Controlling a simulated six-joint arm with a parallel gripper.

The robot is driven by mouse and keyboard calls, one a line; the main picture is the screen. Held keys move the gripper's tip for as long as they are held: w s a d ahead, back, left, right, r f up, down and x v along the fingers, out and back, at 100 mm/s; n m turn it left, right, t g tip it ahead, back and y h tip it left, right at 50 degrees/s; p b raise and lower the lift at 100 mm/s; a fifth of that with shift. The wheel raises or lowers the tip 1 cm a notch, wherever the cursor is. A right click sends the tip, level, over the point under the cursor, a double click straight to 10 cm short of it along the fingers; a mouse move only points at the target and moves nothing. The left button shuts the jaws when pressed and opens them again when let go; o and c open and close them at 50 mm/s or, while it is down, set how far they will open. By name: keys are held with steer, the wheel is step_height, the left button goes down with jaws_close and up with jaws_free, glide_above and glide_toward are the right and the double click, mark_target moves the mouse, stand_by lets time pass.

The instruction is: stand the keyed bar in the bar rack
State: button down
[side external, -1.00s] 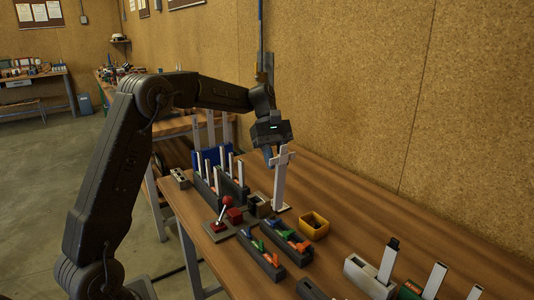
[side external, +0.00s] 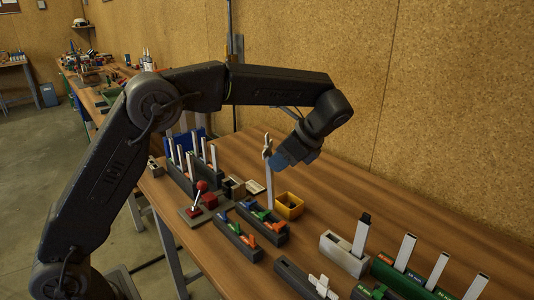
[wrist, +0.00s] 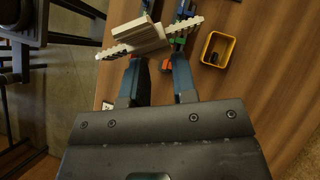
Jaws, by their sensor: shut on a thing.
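My gripper (side external: 282,158) is shut on a white keyed bar (side external: 269,188) near its upper part. The bar hangs roughly upright, with a short crosspiece near its top. Its lower end is near the yellow bin; I cannot tell if it touches the bench. The wrist view shows the bar's white top and toothed crosspiece (wrist: 145,38) at my fingertips (wrist: 158,62). A dark rack (side external: 181,180) with several upright white bars stands left of it. A green-fronted rack (side external: 400,279) with white bars stands at the right front. I cannot tell which is the bar rack.
A yellow bin (side external: 290,207) stands close right of the held bar. A flat pale plate (side external: 256,187), a red-knobbed lever (side external: 201,187) and dark trays of coloured pieces (side external: 237,236) are nearby. A pale block (side external: 340,257) holds a black-tipped bar. Bench along the wall is clear.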

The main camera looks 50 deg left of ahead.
steer(key=w+d+r+m+t+h, duration=0.1)
steer(key=d+m+t+h, duration=0.3)
steer(key=m, duration=0.8)
steer(key=w+d+m+t+h, duration=0.2)
steer(key=d+m+t+h, duration=0.2)
steer(key=m, duration=0.9)
steer(key=shift+w+d+r+t+h, duration=0.3)
steer(key=shift+d+r+t, duration=0.1)
steer(key=shift+d+t, duration=1.5)
steer(key=shift+s+d, duration=0.1)
steer(key=shift+d, duration=0.1)
steer(key=shift+f, duration=2.85)
step_height(320, 180, down, 6)
steer(key=shift+n, duration=0.3)
steer(key=c, duration=0.8)
jaws_free()
